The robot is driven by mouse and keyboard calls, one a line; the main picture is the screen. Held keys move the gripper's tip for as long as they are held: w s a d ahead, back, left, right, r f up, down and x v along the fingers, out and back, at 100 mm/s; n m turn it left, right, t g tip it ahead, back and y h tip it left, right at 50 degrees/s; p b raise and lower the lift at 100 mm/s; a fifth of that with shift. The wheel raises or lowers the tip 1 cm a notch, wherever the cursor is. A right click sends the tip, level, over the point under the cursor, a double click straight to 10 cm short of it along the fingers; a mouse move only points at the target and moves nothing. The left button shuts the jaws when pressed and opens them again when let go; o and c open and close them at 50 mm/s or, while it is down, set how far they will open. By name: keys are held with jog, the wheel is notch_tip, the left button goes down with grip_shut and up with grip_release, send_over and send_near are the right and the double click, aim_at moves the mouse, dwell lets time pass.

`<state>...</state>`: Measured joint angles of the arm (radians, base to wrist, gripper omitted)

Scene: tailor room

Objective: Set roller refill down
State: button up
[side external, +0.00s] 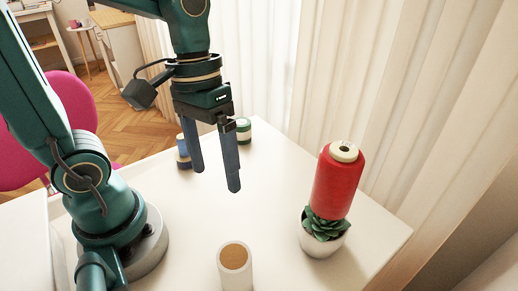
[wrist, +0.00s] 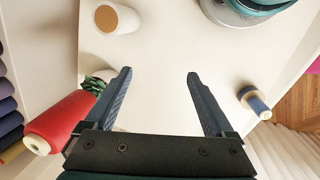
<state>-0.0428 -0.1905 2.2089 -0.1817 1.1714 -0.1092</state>
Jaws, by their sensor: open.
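The roller refill, seemingly the white cylinder with a tan top (side external: 234,267), stands upright on the white table (side external: 275,185) near the front edge of the side view. It also shows at the upper left of the wrist view (wrist: 116,19). My gripper (side external: 216,180) is open and empty, above the table and apart from the refill. In the wrist view its two fingers (wrist: 159,73) are spread with only bare table between them.
A red thread cone (side external: 338,185) rises behind a succulent in a white pot (side external: 322,236) at the right. A blue spool (side external: 183,152) and a green spool (side external: 243,130) stand at the back. The table's middle is clear. A pink chair (side external: 75,105) is beyond the table.

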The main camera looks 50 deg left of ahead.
jog(key=a+m+t, duration=0.1)
jog(key=t, duration=0.1)
jog(key=a+r+t+y, duration=0.1)
jog(key=t, duration=0.1)
jog(key=a+r+m+t+y, duration=0.1)
jog(key=t, duration=0.1)
jog(key=shift+s+r+m, duration=0.1)
jog(key=shift+s+m, duration=0.1)
jog(key=shift+m, duration=0.1)
dwell(0.9)
